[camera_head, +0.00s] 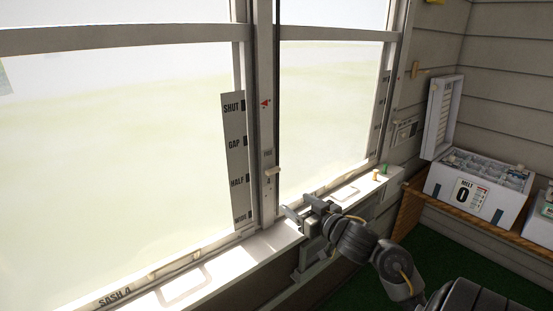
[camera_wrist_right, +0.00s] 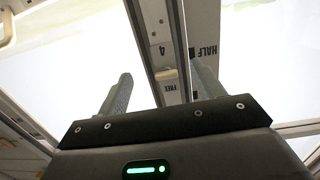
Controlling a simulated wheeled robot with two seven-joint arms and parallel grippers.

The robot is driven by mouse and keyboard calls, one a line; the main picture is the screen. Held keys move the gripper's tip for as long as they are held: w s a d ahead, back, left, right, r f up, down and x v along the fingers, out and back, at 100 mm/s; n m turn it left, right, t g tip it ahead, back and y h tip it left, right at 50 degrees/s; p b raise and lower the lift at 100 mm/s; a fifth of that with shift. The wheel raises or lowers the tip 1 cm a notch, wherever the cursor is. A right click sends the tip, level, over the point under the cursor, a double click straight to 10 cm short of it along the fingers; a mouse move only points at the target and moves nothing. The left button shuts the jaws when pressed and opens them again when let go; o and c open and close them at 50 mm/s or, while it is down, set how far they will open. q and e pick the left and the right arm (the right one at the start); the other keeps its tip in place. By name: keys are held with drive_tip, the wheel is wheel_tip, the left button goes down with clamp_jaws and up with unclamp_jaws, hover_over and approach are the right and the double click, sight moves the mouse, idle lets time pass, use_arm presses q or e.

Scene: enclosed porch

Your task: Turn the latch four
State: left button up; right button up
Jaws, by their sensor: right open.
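Latch four (camera_head: 272,171) is a small cream-coloured tab on the white post between two window panes. A "4" is printed below it and a small label above it, with a red mark higher up the post. In the right wrist view the latch (camera_wrist_right: 167,74) lies between my finger outlines, beside the "4" and a label reading "FREE". My right gripper (camera_head: 303,211) is open and empty, below and slightly right of the latch, over the sill and apart from the latch. My left gripper is not in view.
A strip (camera_head: 234,160) marked SHUT, GAP, HALF and WIDE stands left of the post. The white sill (camera_head: 190,285) reads "SASH 4". Green and orange pegs stand at the sill's right end. An open white box (camera_head: 475,190) sits on a wooden shelf at right.

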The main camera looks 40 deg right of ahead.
drive_tip(key=t, duration=0.1)
approach(275, 172)
drive_tip(key=w, duration=0.3)
drive_tip(key=w+p, duration=0.1)
drive_tip(key=w, duration=0.5)
drive_tip(key=shift+w+d, duration=0.25)
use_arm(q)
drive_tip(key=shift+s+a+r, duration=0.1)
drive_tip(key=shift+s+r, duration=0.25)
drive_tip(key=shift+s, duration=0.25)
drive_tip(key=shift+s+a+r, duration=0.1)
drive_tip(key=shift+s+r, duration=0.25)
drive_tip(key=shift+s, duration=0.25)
use_arm(e)
drive_tip(key=c, duration=1)
